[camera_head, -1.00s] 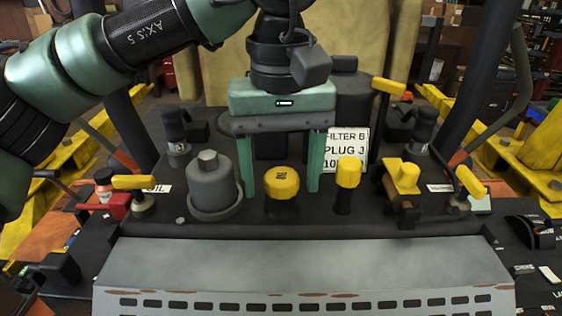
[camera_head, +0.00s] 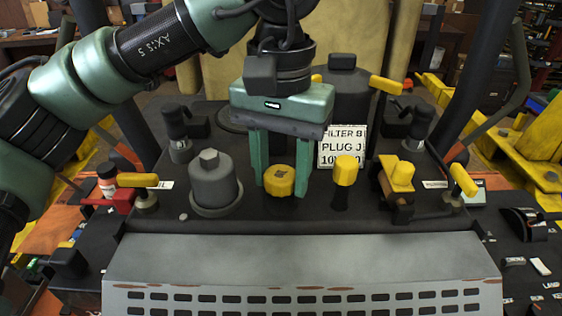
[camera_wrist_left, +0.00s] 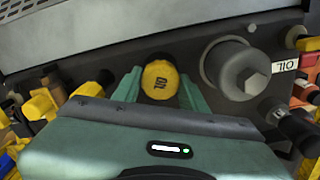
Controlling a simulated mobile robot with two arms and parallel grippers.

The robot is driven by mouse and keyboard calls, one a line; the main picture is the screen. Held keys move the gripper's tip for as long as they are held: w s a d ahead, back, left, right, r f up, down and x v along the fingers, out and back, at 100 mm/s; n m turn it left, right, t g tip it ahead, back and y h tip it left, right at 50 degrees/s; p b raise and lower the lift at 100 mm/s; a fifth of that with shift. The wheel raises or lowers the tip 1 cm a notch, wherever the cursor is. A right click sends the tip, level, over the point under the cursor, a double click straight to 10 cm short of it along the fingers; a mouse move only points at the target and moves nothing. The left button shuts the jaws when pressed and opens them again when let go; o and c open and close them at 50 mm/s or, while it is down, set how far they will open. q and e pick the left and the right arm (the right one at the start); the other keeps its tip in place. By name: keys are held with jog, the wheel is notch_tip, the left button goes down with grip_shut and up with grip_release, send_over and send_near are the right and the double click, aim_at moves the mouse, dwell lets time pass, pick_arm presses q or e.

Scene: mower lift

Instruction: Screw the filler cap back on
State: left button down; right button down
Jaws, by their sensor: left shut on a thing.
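The filler cap (camera_head: 279,181) is a round yellow cap with dark lettering, upright in the front middle of the dark panel. My left gripper (camera_head: 279,190) reaches down over it from behind. Its two green fingers are shut on the cap, one on each side. The filler neck under the cap is hard to make out, so I cannot tell how far down the cap sits. My right gripper is not in view.
A grey canister with a hex top (camera_head: 210,180) stands close left of the cap. A yellow-topped black plug (camera_head: 345,170) stands close right, before a white label plate (camera_head: 343,147). Yellow-handled valves (camera_head: 464,180) stand farther out. The grey slotted cover (camera_head: 300,265) in front is clear.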

pick_arm(q)
jog(key=shift+m, duration=0.3)
jog(key=m+p, duration=0.1)
jog(key=m, duration=0.2)
jog(key=shift+s+m, duration=0.1)
jog(key=shift+m, duration=0.2)
jog(key=m, duration=0.2)
jog(key=shift+m, duration=0.3)
